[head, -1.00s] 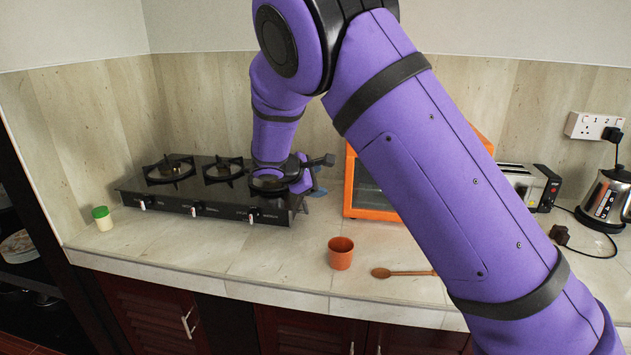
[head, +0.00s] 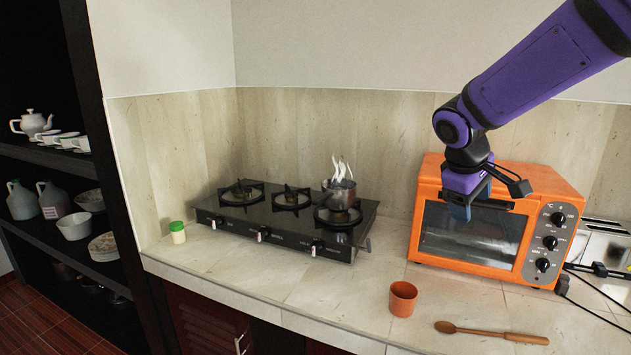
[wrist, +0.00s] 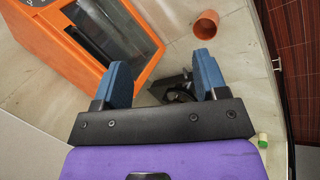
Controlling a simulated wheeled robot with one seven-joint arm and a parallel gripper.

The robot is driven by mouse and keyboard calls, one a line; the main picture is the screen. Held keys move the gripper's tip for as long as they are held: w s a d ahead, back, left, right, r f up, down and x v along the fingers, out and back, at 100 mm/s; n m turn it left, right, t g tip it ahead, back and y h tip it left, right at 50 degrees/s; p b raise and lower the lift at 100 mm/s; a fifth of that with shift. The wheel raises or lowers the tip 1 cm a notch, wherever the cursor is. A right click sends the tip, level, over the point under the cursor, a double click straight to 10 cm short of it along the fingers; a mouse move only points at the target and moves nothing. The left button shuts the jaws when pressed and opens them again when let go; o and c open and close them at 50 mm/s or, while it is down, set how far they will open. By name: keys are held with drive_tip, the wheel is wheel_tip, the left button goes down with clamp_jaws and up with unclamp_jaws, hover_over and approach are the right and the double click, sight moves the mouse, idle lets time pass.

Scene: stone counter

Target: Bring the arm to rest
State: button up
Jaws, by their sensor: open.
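My gripper (head: 462,207) hangs in the air in front of the orange toaster oven (head: 537,225), fingers pointing down. In the wrist view its two blue fingers (wrist: 162,82) stand apart with nothing between them. My purple arm reaches in from the upper right of the head view. A metal pot (head: 341,194) with white steam above it sits on the right burner of the black gas stove (head: 285,232), well to the left of my gripper.
An orange cup (head: 403,298) and a wooden spoon (head: 490,333) are on the counter's front part. A green-lidded jar (head: 177,232) stands left of the stove. A toaster (head: 603,245) is at the right edge. Dark shelves (head: 50,158) with dishes are at the far left.

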drive_tip(key=s+r+m+t+y, duration=0.1)
drive_tip(key=s+r+m+y, duration=0.1)
drive_tip(key=s, duration=1.1)
drive_tip(key=s+r+m+t+y, duration=0.1)
drive_tip(key=s+r+m+y, duration=0.1)
drive_tip(key=s, duration=1)
drive_tip(key=shift+s+d+r+m, duration=0.2)
drive_tip(key=shift+s+r+m, duration=0.25)
drive_tip(key=shift+m, duration=0.95)
drive_tip(key=shift+w+r, duration=0.1)
